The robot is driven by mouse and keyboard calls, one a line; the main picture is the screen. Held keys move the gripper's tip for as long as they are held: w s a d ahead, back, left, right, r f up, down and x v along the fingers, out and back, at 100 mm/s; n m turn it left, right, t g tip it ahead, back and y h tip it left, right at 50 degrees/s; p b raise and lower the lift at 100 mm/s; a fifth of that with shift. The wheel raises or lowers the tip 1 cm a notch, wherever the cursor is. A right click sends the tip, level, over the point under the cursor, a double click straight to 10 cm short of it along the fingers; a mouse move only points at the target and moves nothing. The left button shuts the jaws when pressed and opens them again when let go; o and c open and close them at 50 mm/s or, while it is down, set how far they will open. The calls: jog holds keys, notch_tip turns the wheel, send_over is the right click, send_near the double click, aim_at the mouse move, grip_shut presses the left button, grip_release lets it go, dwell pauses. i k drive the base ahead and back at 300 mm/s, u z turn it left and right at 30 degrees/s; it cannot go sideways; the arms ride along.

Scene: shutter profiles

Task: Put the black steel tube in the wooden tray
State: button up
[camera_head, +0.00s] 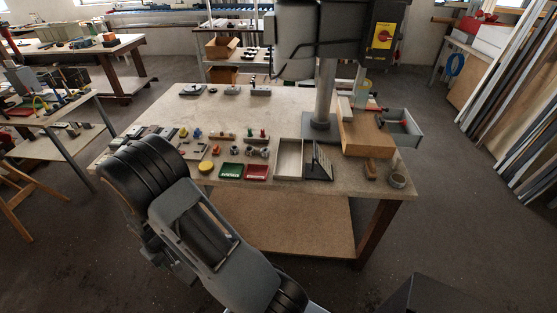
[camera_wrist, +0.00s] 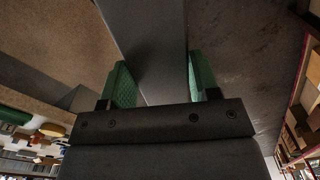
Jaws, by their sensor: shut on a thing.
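In the wrist view my gripper (camera_wrist: 158,85) has its two green-padded fingers on either side of a dark grey, flat-sided bar, which I take to be the black steel tube (camera_wrist: 148,40). The tube extends from between the fingers to the top edge of the picture, and its far end is out of frame. The wooden tray (camera_head: 277,160), an open box with a pale rim, lies on the workbench near its front edge in the head view. My gripper is outside the head view; my arm bends down in front of the bench there.
A dark block (camera_head: 424,295) at lower right is unclear.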

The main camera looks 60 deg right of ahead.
aim_at(290, 158)
jog(key=z, duration=1.8)
jog(key=i, duration=1)
